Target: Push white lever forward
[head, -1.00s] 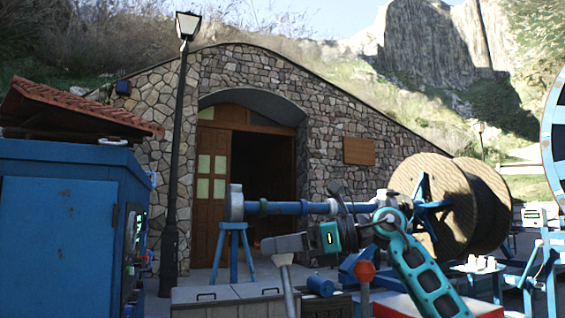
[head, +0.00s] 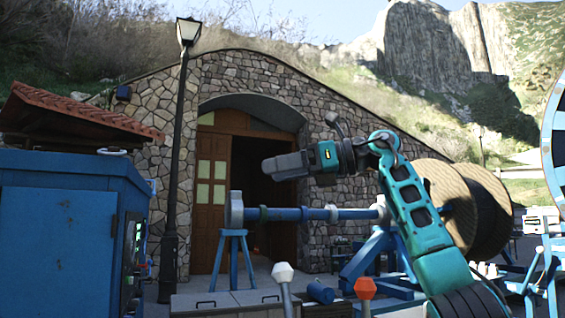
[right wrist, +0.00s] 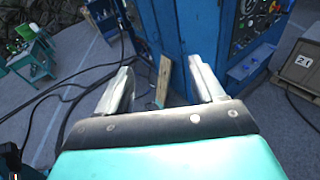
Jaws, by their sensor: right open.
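The white lever (head: 283,273) stands upright at the bottom middle of the head view, with a faceted white knob on a grey stem. A similar lever with an orange-red knob (head: 365,288) stands to its right. My right gripper (head: 268,168) is raised well above the white lever, pointing left, and touches neither lever. In the right wrist view the two fingers of my right gripper (right wrist: 163,85) are apart with nothing between them. The levers cannot be made out in that view. My left gripper is not in view.
A blue horizontal shaft (head: 290,214) on stands lies behind the levers, with wooden cable reels (head: 450,200) at right. Grey boxes (head: 225,303) lie low in front. Cables cross the floor in the wrist view.

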